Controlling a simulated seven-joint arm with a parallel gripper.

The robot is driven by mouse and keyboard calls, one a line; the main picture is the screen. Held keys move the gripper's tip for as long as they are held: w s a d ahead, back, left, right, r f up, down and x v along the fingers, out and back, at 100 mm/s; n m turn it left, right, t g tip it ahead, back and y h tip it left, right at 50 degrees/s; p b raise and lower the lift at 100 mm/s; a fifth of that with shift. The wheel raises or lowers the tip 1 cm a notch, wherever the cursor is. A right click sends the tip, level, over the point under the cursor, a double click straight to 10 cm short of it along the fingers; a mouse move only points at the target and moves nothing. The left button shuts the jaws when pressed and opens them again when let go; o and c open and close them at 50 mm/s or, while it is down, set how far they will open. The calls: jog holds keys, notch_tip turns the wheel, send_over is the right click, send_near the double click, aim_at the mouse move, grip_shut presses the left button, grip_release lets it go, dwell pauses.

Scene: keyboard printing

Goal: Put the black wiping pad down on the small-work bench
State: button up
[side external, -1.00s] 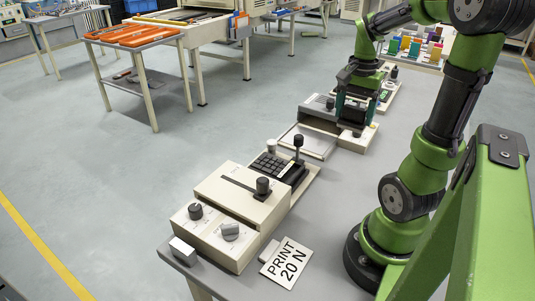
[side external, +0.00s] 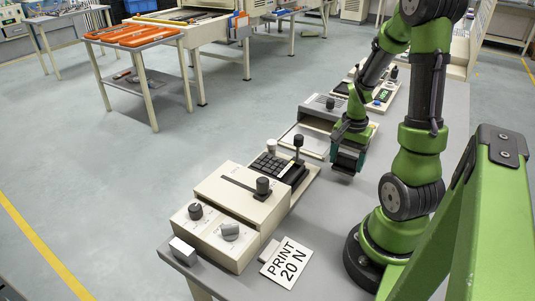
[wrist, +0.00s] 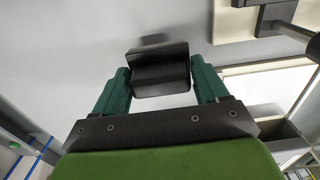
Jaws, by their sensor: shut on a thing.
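The black wiping pad (wrist: 160,72) is a dark block between the two green fingers of my gripper (wrist: 160,85) in the wrist view. The fingers are shut on it. In the side view my gripper (side external: 347,165) points down over the grey bench (side external: 325,215), to the right of the keypad. The pad shows there only as a dark shape under the fingers. A shadow lies close by the pad in the wrist view; I cannot tell whether it touches the bench top.
A beige machine with knobs (side external: 240,205), a black keypad (side external: 278,167) with an upright lever, and a flat-topped beige unit (side external: 306,140) line the bench's left side. A "PRINT 20 N" card (side external: 286,262) lies in front. Bare bench lies between the card and my gripper.

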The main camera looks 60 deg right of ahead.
jog(key=shift+f, duration=1.25)
jog(key=shift+f, duration=0.2)
jog(key=o, duration=1.4)
